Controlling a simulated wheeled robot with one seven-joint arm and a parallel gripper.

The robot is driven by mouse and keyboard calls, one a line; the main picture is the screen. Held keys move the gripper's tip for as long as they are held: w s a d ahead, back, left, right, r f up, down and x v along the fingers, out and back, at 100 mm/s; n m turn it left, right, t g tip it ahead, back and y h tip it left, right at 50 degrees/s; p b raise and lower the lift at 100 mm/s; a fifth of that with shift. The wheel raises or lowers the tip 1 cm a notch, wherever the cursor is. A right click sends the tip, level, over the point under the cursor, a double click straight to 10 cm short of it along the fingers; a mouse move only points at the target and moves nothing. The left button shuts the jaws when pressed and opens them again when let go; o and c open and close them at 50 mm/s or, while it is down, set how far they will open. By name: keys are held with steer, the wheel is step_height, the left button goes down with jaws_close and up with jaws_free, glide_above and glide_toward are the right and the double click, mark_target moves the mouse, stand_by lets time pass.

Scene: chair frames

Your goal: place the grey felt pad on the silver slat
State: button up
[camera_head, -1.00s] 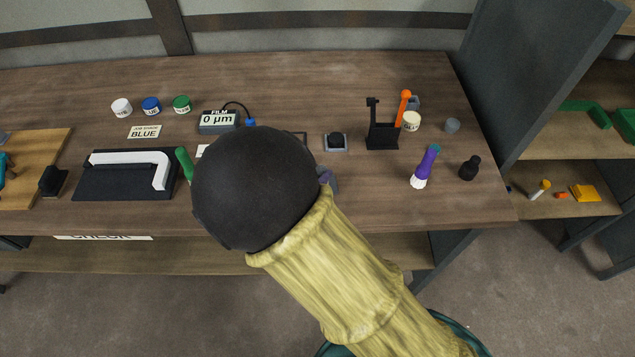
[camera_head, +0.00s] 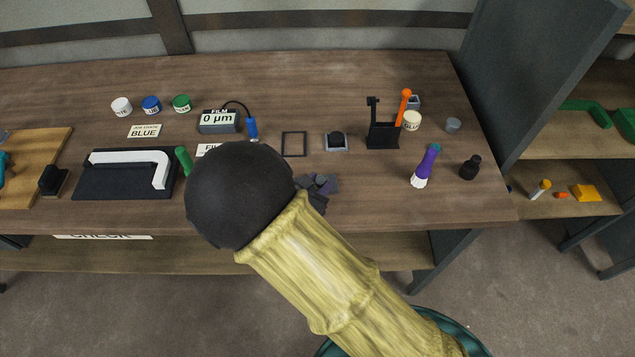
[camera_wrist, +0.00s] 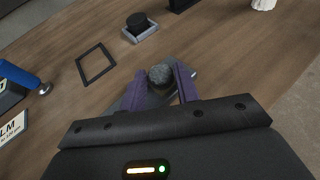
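My gripper (camera_wrist: 162,84) is low over the front middle of the table, with its purple-grey fingers apart. It also shows in the head view (camera_head: 318,186), just right of my dark wrist ball. A small rounded grey piece (camera_wrist: 160,75), perhaps the grey felt pad, shows between the fingertips. I cannot tell whether either finger touches it. Dark grey flat shapes lie close around the fingers, and they are hard to tell apart from the fingers. I cannot make out the silver slat for sure in either view; my arm hides part of the table front.
A thin black frame (camera_head: 294,144) and a grey tray (camera_head: 336,149) with a black round piece lie behind my gripper. A film gauge (camera_head: 218,123) with a blue probe (camera_head: 252,128) stands left. A black stand (camera_head: 382,136) and purple bottle (camera_head: 425,166) are right.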

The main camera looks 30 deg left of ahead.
steer(key=shift+o, duration=1.3)
steer(key=shift+r, duration=0.15)
steer(key=shift+s+r, duration=0.1)
steer(key=shift+s, duration=0.1)
steer(key=v, duration=1.1)
steer(key=shift+s, duration=0.3)
steer(key=shift+w+r, duration=0.1)
steer(key=shift+r, duration=0.05)
